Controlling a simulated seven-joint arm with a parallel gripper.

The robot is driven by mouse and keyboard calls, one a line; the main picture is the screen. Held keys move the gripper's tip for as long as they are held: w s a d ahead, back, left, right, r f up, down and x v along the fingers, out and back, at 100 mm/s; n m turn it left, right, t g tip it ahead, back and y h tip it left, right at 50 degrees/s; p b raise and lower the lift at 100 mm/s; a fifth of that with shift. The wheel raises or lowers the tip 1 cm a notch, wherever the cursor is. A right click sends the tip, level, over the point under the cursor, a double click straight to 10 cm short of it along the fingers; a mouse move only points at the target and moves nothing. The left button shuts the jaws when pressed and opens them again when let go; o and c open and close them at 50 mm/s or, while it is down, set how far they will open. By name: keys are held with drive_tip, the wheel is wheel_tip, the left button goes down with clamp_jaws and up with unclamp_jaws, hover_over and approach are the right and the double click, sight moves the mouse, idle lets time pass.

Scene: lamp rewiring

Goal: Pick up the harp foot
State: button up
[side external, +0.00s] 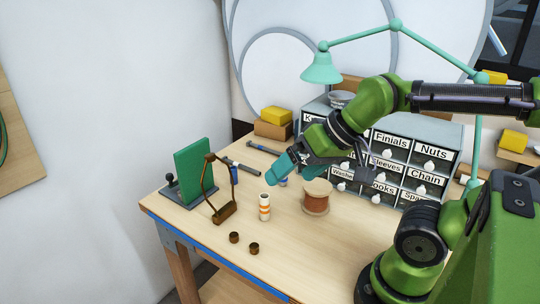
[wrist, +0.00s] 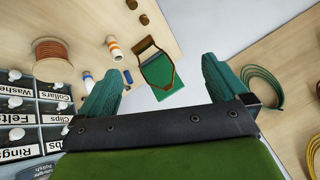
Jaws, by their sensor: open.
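A brown harp frame (side external: 205,185) stands on the wooden table in front of a green upright panel (side external: 193,163). The brown block at its lower end, which I take as the harp foot (side external: 224,212), rests low near the table's front edge. In the wrist view the harp foot (wrist: 143,44) lies ahead of my fingers, with the harp frame (wrist: 170,68) running from it towards the green panel (wrist: 167,94). My gripper (side external: 280,172) is above the table, to the right of the harp and apart from it. In the wrist view my gripper (wrist: 160,86) is open and empty.
An orange-and-white cylinder (side external: 265,206) stands between the harp and a copper-coloured spool (side external: 316,197). Two small brown cups (side external: 234,237) (side external: 253,248) sit near the front edge. A labelled drawer cabinet (side external: 420,155) stands behind. A dark-handled tool (side external: 242,168) lies beyond the harp.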

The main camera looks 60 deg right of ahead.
drive_tip(key=n+g+h, duration=0.2)
drive_tip(key=n+g, duration=0.1)
drive_tip(key=n, duration=0.1)
approach(226, 209)
drive_tip(key=x, duration=0.3)
drive_tip(key=shift+a+f, duration=0.15)
drive_tip(key=shift+f, duration=0.05)
drive_tip(key=x, duration=0.5)
drive_tip(key=shift+s+f, duration=0.1)
drive_tip(key=shift+f, duration=0.05)
drive_tip(key=c, duration=1.1)
